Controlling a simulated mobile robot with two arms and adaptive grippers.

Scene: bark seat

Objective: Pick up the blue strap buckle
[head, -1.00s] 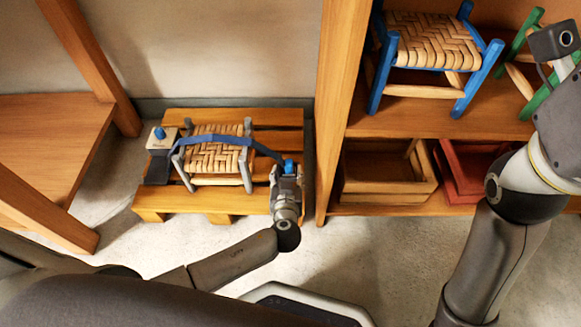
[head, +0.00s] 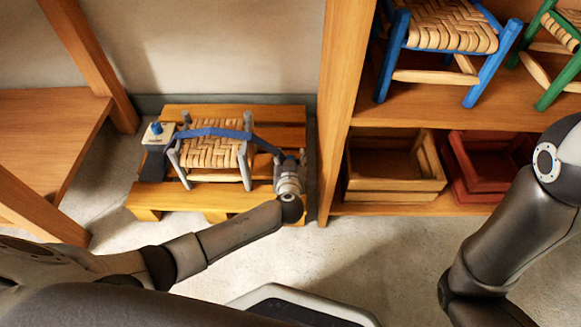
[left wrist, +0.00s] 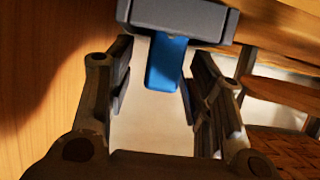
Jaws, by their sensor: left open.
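A blue strap (head: 213,132) runs across a grey stool (head: 247,165) with a woven bark seat. At its left end stands a pale block with a blue knob (head: 156,127). The strap's right end runs down to my left gripper (head: 289,160), which largely hides what is there. In the left wrist view, a blue tab (left wrist: 166,62) hangs below a grey block (left wrist: 180,17), likely the buckle. The tab shows between the fingers of my open left gripper (left wrist: 160,80), with gaps on both sides. My right gripper is out of view.
The stool stands on a wooden pallet (head: 190,200). A wooden shelf post (head: 335,100) rises close to the right of my left gripper. The shelf holds a blue stool (head: 450,27), a green stool (head: 560,50) and wooden crates (head: 392,182). Floor in front is clear.

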